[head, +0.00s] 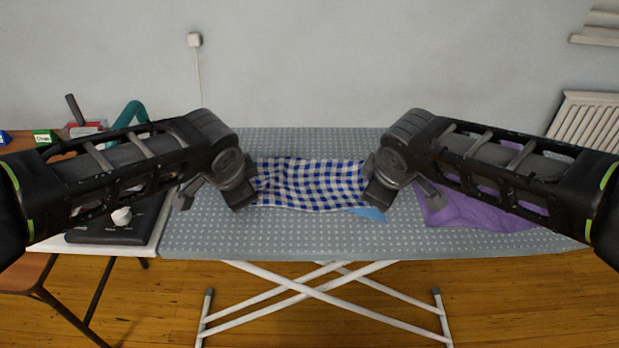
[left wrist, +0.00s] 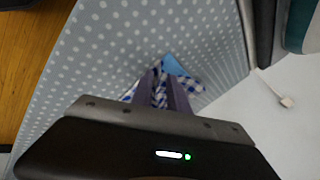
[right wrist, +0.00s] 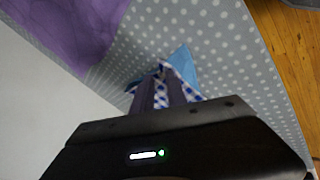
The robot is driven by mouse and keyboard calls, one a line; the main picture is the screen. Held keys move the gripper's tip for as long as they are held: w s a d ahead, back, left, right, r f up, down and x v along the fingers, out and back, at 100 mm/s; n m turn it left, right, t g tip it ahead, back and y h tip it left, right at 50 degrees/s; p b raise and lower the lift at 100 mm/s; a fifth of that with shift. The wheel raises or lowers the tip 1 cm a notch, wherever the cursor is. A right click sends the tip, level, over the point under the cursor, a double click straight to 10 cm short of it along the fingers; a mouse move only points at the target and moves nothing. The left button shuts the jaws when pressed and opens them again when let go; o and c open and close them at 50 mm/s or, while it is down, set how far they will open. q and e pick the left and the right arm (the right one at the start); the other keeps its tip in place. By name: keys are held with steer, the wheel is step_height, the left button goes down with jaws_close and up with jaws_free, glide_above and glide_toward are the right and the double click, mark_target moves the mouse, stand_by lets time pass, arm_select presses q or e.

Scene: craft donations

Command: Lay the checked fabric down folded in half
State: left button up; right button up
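The blue-and-white checked fabric (head: 310,184) spans between my two grippers over the middle of the ironing board, with slight waves in it. My left gripper (head: 248,195) is at its left edge; in the left wrist view its fingers (left wrist: 161,82) are close together with checked cloth (left wrist: 190,84) between and beside them. My right gripper (head: 369,195) is at the right edge; in the right wrist view its fingers (right wrist: 162,82) are close together on the cloth (right wrist: 188,92). The head view hides both fingertips behind the wrists.
The dotted grey ironing board (head: 300,235) is bare in front of the fabric. A light blue piece (head: 371,213) shows near the fabric's right end. Purple cloth (head: 470,212) lies at right.

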arm_select(q)
steer(key=o, duration=0.4)
arm_select(e)
steer(key=o, duration=0.4)
steer(key=shift+f, duration=0.1)
arm_select(q)
steer(key=shift+s+r, duration=0.15)
steer(key=shift+r, duration=0.3)
arm_select(e)
steer(key=shift+s+r, duration=0.2)
steer(key=shift+r, duration=0.25)
arm_select(q)
steer(key=v, duration=0.6)
steer(key=s+v, duration=0.1)
steer(key=v, duration=0.3)
steer(key=shift+f, duration=0.25)
arm_select(e)
steer(key=v, duration=1)
steer(key=shift+s+f, duration=0.2)
steer(key=shift+s, duration=0.25)
arm_select(q)
steer(key=shift+f, duration=0.1)
arm_select(e)
steer(key=shift+f, duration=0.1)
